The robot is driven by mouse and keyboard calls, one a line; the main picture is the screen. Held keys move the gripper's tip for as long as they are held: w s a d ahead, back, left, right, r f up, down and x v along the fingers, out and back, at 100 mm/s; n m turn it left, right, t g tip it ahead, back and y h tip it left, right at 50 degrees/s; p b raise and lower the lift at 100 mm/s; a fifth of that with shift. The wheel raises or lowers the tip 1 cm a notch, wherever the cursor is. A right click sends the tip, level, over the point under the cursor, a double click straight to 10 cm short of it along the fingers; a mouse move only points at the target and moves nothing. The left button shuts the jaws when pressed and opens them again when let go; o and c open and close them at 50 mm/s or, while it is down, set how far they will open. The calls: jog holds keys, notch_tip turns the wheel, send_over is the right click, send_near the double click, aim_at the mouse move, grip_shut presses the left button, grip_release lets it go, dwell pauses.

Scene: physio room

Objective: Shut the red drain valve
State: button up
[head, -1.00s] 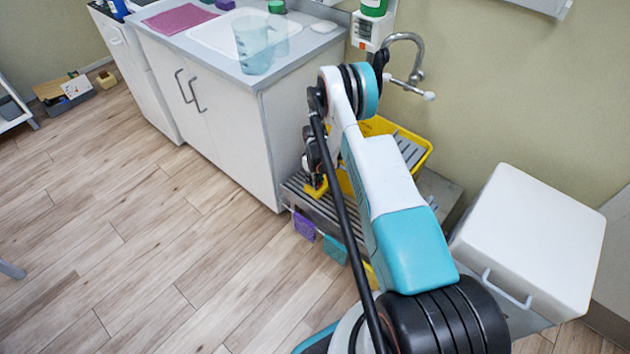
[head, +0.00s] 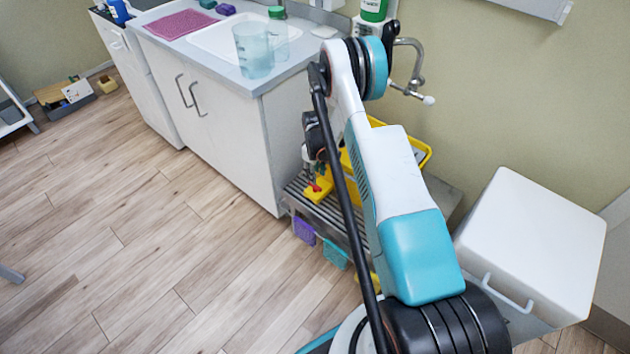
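A small red part (head: 314,187), which may be the drain valve, shows at the near end of a yellow piece (head: 322,184) above the slatted metal rack beside the cabinet. It is too small to tell how its handle is turned. My gripper (head: 310,177) points down right at the red part. My arm hides part of the gripper and the area to the right. I cannot tell whether its fingers are open or shut, or whether they touch the red part.
The slatted rack (head: 330,214) carries a yellow bucket (head: 424,152), mostly behind my arm. Purple (head: 304,228) and teal (head: 336,256) cloths hang at its front. The white cabinet (head: 235,150) stands close left; a white box (head: 530,240) stands right.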

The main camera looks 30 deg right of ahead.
jog(key=shift+r, duration=2.25)
